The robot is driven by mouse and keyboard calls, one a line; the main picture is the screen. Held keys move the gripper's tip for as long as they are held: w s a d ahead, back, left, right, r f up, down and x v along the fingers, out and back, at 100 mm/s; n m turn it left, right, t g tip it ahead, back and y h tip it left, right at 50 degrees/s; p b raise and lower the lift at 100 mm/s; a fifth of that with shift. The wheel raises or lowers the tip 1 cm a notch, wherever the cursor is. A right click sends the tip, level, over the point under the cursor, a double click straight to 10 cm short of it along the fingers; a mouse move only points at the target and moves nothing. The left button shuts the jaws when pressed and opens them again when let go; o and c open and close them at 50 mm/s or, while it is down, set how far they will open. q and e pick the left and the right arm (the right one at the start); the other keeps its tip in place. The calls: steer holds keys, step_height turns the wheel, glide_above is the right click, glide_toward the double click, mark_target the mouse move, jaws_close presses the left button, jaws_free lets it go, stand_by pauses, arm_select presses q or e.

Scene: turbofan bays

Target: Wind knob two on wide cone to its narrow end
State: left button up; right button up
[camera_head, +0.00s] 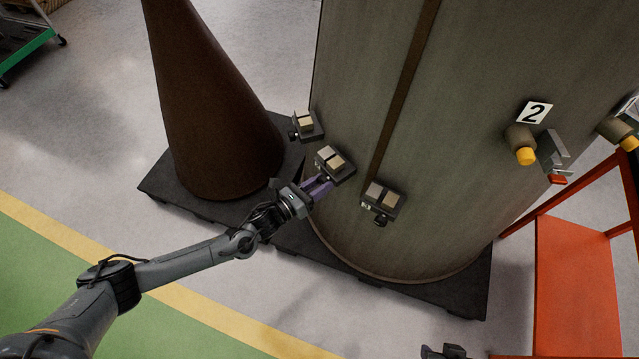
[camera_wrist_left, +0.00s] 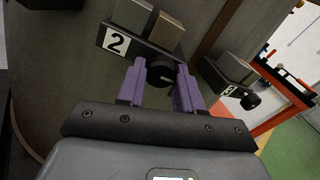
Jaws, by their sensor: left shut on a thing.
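The wide cone (camera_head: 440,130) is the large grey-green body on a dark pallet. Several black boxes with two blocks each and a dark knob are on its lower side. My left gripper (camera_head: 318,187) reaches the middle box (camera_head: 345,173). In the left wrist view, that box carries a white label reading 2 (camera_wrist_left: 116,43), a grey block (camera_wrist_left: 132,14) and a browner block (camera_wrist_left: 166,32) side by side. The purple fingers of my left gripper (camera_wrist_left: 160,85) are shut on black knob two (camera_wrist_left: 160,72), one on each side.
Another box (camera_head: 382,198) with a knob is to the right, and one (camera_head: 306,125) is to the left. A narrower brown cone (camera_head: 215,110) stands left. An orange stand (camera_head: 575,280) is at right. Open floor lies in front of the pallet.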

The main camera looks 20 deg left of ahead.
arm_select(q)
steer(key=shift+m, duration=0.6)
steer(key=o, duration=1)
steer(key=shift+o, duration=0.2)
steer(key=shift+s+a, duration=0.35)
steer(key=shift+s, duration=0.2)
steer(key=p+v, duration=0.2)
steer(key=v, duration=0.7)
steer(key=shift+s+a, duration=0.15)
steer(key=shift+s, duration=0.1)
